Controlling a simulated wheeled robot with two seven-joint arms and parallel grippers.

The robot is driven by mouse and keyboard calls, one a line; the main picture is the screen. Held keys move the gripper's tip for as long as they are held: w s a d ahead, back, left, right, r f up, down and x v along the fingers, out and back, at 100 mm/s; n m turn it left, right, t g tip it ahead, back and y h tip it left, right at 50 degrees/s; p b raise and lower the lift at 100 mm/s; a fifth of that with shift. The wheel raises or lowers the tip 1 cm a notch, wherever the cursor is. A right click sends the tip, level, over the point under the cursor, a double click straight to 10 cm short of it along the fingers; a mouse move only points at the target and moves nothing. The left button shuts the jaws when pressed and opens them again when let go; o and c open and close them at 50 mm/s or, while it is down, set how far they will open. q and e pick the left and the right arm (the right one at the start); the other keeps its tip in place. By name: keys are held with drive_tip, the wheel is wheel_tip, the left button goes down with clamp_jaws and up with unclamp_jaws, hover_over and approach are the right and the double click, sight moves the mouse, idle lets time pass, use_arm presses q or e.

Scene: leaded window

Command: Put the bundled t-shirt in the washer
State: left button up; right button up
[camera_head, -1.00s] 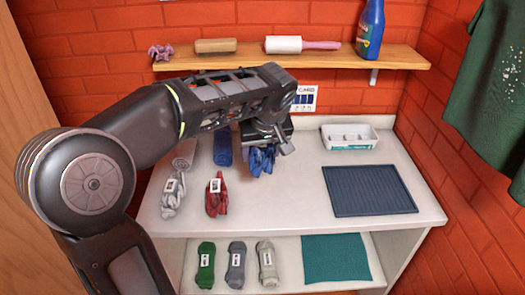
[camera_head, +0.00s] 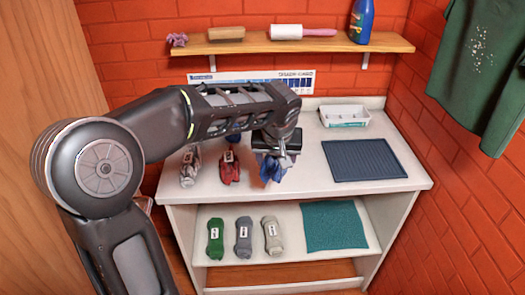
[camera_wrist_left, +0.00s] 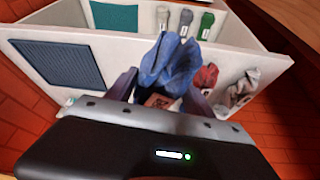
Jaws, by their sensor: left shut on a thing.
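My left gripper (camera_head: 272,158) is shut on a crumpled blue cloth bundle (camera_head: 271,171) and holds it above the white counter (camera_head: 310,180). In the left wrist view the blue bundle (camera_wrist_left: 170,64) stands between the two fingers (camera_wrist_left: 160,95), with a brown patch at its base. A red bundle (camera_head: 229,168) and a grey-white bundle (camera_head: 190,167) with labels lie on the counter to its left. I cannot tell from the pictures which bundle is the t-shirt. No washer shows in these views. My right gripper is not in view.
A dark ribbed mat (camera_head: 364,160) and a white tray (camera_head: 344,116) are on the counter's right. Green (camera_head: 215,238), grey (camera_head: 243,237) and beige (camera_head: 272,236) rolls and a teal cloth (camera_head: 334,226) lie on the lower shelf. A wall shelf (camera_head: 300,44) is above.

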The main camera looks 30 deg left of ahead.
use_arm(q)
drive_tip(key=d+f+m+h+b, duration=0.1)
drive_tip(key=d+f+m+b, duration=0.2)
drive_tip(key=d+f, duration=0.3)
drive_tip(key=d+f+m+h+b, duration=0.1)
drive_tip(key=d+f+m+b, duration=0.2)
drive_tip(key=d+f, duration=0.4)
wheel_tip(320, 180, down, 5)
drive_tip(key=shift+s+t+b, duration=0.15)
drive_tip(key=shift+t+b, duration=0.15)
drive_tip(key=shift+b, duration=0.35)
